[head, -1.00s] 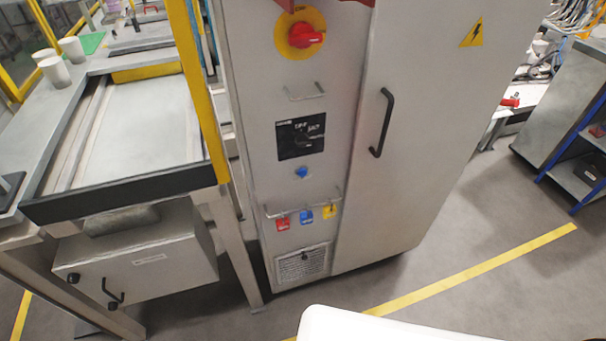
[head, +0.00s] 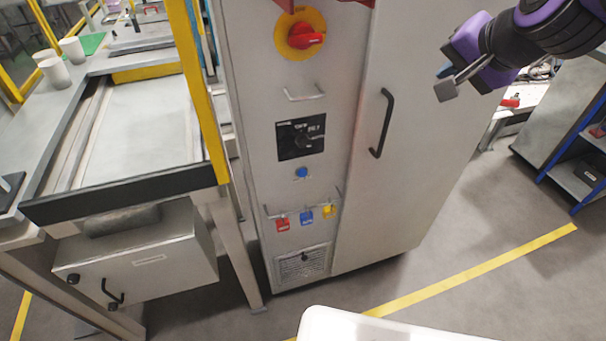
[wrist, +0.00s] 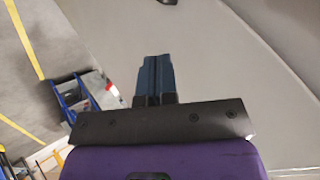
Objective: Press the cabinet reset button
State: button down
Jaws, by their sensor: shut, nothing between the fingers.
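The grey control cabinet (head: 410,190) stands in the middle of the head view. A red knob on a yellow disc (head: 303,37) is near the top. My gripper (head: 446,91) is at the upper right, in front of the cabinet door's right side, well away from the blue button. In the wrist view its fingers (wrist: 154,78) are together and empty, with the pale cabinet surface beyond. The button is not seen in the wrist view.
A black door handle (head: 382,123) and wire guards (head: 305,94) stick out from the cabinet. Red, blue and yellow tags (head: 306,218) hang below the button. A workbench with a yellow post (head: 203,95) stands close on the left. The floor at right front is clear.

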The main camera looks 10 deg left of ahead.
aim_at(303, 173)
jog(key=w+a+f+m+t+h, duration=0.1)
jog(key=w+a+f+m, duration=0.15)
jog(key=a+f, duration=0.6)
jog(key=w+a+f+m+t+h, duration=0.15)
jog(key=a+f+m, duration=0.25)
jog(key=a+f, duration=0.4)
jog(key=s+f+m+t+h, duration=0.1)
jog(key=s+f, duration=0.2)
jog(key=f, duration=0.3)
jog(key=s+a+f+m+t+h, duration=0.1)
jog(key=s+f+t+h, duration=0.1)
jog(key=f, duration=0.4)
jog(key=s+a+f+m+t+h, duration=0.1)
jog(key=s+f+h, duration=0.1)
jog(key=s+f, duration=0.2)
notch_tip(303, 173, down, 3)
jog(key=shift+s+a+r, duration=0.15)
jog(key=shift+s+a, duration=0.05)
jog(key=shift+s, duration=0.2)
jog(key=shift+w+t, duration=0.1)
jog(key=shift+t, duration=0.15)
jog(key=w+a, duration=0.4)
jog(key=w, duration=0.3)
jog(key=shift+w+a, duration=0.2)
jog(key=shift+a, duration=0.1)
jog(key=shift+w+a, duration=0.1)
jog(key=shift+w+a, duration=0.15)
jog(key=shift+w, duration=0.1)
